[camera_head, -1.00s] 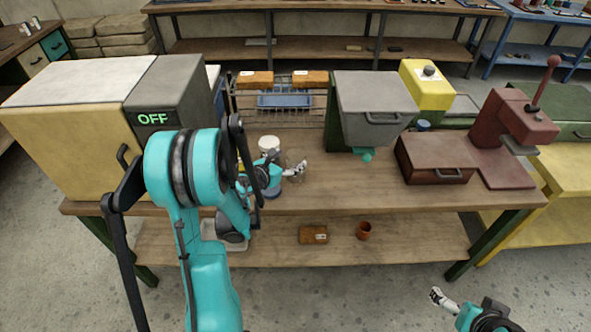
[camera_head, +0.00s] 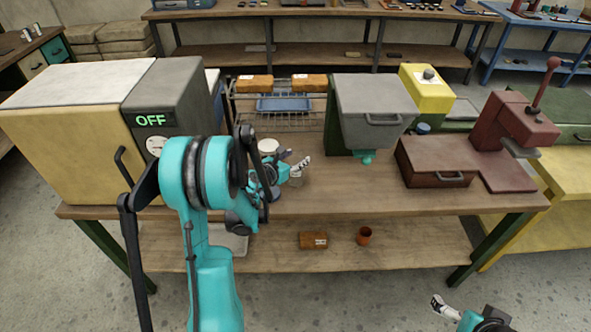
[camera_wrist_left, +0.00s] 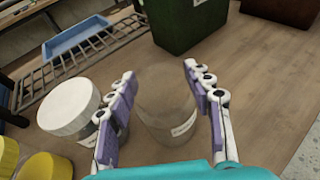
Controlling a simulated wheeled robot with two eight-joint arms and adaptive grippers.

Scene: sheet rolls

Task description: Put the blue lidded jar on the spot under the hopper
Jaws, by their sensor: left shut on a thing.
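My left gripper (camera_head: 299,170) is over the bench, left of the hopper. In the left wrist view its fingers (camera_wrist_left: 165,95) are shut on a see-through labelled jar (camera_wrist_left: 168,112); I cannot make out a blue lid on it. The hopper (camera_head: 375,105) is a grey bin on a green stand, with a teal piece (camera_head: 366,158) below it. The spot itself I cannot make out. A small blue round top (camera_head: 423,127) shows behind the dark red box; I cannot tell if it is a jar. My right gripper (camera_head: 444,307) is small at the lower right, away from the bench.
A white-lidded jar (camera_wrist_left: 70,105) stands close left of the held jar, and yellow lids (camera_wrist_left: 40,166) are nearer. A wire rack (camera_head: 300,112) with a blue tray is behind. The dark red box (camera_head: 435,162) is right of the hopper. Bare bench (camera_head: 340,190) lies in front.

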